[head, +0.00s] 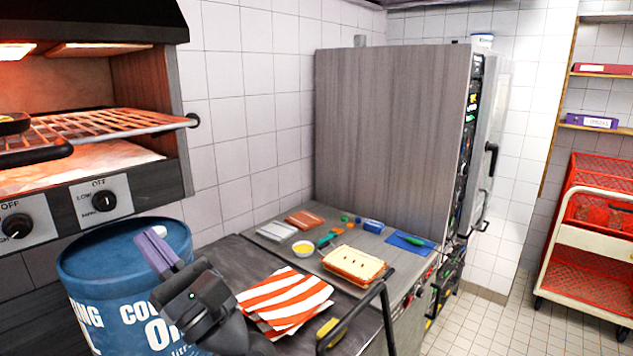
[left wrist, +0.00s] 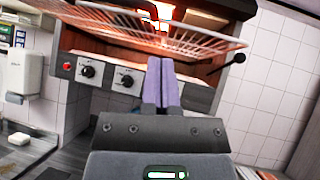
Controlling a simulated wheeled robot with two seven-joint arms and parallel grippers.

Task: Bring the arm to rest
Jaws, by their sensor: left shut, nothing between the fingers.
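My left gripper (head: 160,250) is in front of the blue oil drum in the head view, with its purple fingers pointing up and to the left. In the left wrist view the two purple fingers (left wrist: 161,82) lie side by side, shut with nothing between them. They point toward the grill's wire rack and its knob panel, apart from both as far as I can tell. My right gripper does not show in either view.
The blue oil drum (head: 120,290) stands below the grill; its wire rack (head: 110,122) juts out. A red crate trolley (head: 590,240) stands far right.

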